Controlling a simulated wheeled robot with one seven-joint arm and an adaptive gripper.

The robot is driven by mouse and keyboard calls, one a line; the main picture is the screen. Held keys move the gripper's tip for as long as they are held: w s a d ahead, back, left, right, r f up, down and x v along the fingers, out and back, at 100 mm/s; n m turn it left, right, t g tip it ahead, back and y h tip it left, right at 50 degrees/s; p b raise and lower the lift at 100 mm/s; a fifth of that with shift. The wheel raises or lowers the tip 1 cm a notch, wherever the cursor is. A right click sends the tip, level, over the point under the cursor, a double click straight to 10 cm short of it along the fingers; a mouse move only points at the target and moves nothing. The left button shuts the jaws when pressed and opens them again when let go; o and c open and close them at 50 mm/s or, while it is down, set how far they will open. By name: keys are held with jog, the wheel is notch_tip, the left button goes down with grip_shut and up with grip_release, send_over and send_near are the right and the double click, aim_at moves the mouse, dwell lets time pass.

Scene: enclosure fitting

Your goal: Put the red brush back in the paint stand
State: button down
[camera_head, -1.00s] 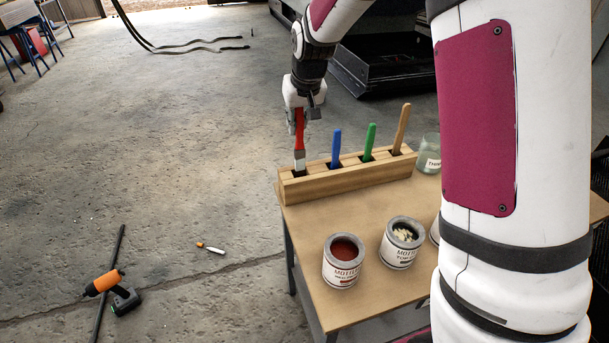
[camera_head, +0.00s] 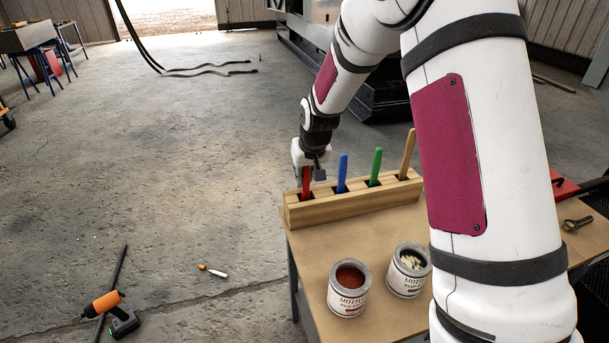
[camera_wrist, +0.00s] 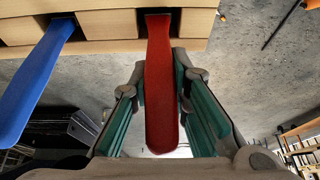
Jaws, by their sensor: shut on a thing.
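The red brush (camera_head: 306,184) stands upright in the leftmost slot of the wooden paint stand (camera_head: 350,207); its lower end is hidden inside the slot. My gripper (camera_head: 308,175) is around its handle, just above the stand, and shut on it. In the wrist view the red handle (camera_wrist: 160,95) runs between my fingers (camera_wrist: 160,72) into a slot at the stand's edge (camera_wrist: 108,28). A blue brush (camera_head: 342,172), a green brush (camera_head: 375,166) and a tan-handled brush (camera_head: 407,153) stand in the other slots to the right.
The stand is on a wooden table (camera_head: 325,247). A tin of red paint (camera_head: 348,290) and a second tin (camera_head: 407,272) stand in front. A drill (camera_head: 112,313) and a small marker-like thing (camera_head: 214,271) lie on the floor, left.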

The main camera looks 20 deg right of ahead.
jog(key=shift+f, duration=0.15)
jog(key=c, duration=1.5)
grip_release()
jog(key=shift+c, duration=0.2)
jog(key=p+v, duration=0.1)
jog(key=v, duration=1.1)
jog(key=shift+r, duration=0.3)
jog(key=s+r, duration=0.6)
jog(key=s, duration=0.4)
jog(key=s+r+g, duration=0.2)
jog(key=s, duration=2.6)
jog(key=shift+r, duration=0.25)
